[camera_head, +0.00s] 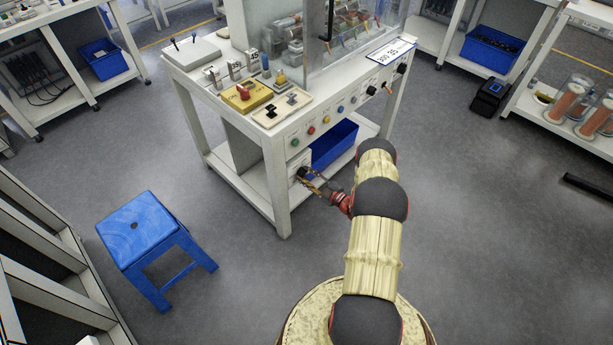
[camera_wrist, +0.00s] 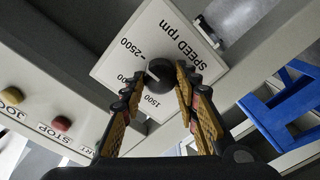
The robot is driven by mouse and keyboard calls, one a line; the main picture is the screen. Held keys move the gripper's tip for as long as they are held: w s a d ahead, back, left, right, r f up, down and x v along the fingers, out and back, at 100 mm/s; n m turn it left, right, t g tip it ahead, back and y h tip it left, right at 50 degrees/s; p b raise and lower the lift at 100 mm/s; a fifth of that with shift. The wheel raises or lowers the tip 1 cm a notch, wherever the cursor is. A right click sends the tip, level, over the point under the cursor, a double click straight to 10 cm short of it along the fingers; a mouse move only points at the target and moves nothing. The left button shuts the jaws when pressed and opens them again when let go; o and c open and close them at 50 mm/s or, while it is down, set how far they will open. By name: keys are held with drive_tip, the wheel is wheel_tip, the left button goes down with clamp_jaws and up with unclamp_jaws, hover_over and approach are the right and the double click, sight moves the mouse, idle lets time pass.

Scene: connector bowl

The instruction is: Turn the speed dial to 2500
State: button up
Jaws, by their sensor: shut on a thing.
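The speed dial (camera_wrist: 161,71) is a round black knob on a white plate (camera_wrist: 130,62) marked "SPEED rpm". In the wrist view the plate appears rotated, with 2500 at upper left, a partly hidden mark ending in "00" at left, and 1500 below the knob. A faint light line on the knob seems to point left, toward the partly hidden mark. My gripper (camera_wrist: 159,77) has its two yellow-and-black fingers on either side of the knob, shut on it. In the head view my gripper (camera_head: 313,184) is at the low front of the white bench.
The white bench (camera_head: 282,190) carries coloured front buttons and a yellow block (camera_head: 247,95). A blue bin (camera_head: 335,145) sits on its lower shelf, behind my gripper. A blue stool (camera_head: 150,230) stands at left. Red and yellow buttons (camera_wrist: 62,123) show left in the wrist view.

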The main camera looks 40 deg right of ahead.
idle(0.5)
drive_tip(key=o, duration=1.2)
drive_tip(key=shift+c, duration=0.2)
drive_tip(key=s+d, duration=0.1)
drive_tip(key=s, duration=1.1)
drive_tip(key=shift+d, duration=0.2)
